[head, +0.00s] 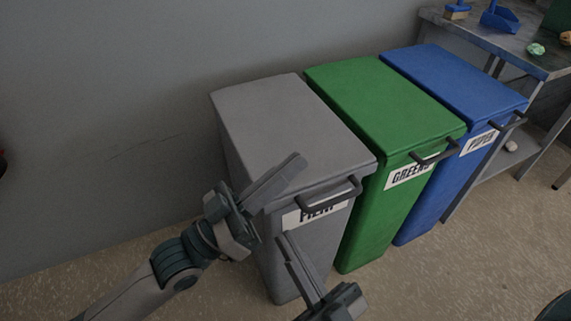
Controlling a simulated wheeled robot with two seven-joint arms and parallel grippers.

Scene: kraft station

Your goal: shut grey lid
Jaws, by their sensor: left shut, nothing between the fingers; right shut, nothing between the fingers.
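The grey bin stands at the middle, and its grey lid (290,125) lies flat over the top, looking closed. A dark handle (330,197) sticks out from the lid's front edge above a white label that is partly readable. My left gripper (298,163) is shut and empty, in front of the lid's front left part in the picture; I cannot tell whether it touches. My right gripper (287,242) is shut and empty, lower down in front of the grey bin's front face.
A green bin (385,105) and a blue bin (460,82) stand close on the right, both lids down, with handles at the front. A metal table (545,62) at the upper right holds a blue dustpan (502,17) and small items. Speckled floor is free in front.

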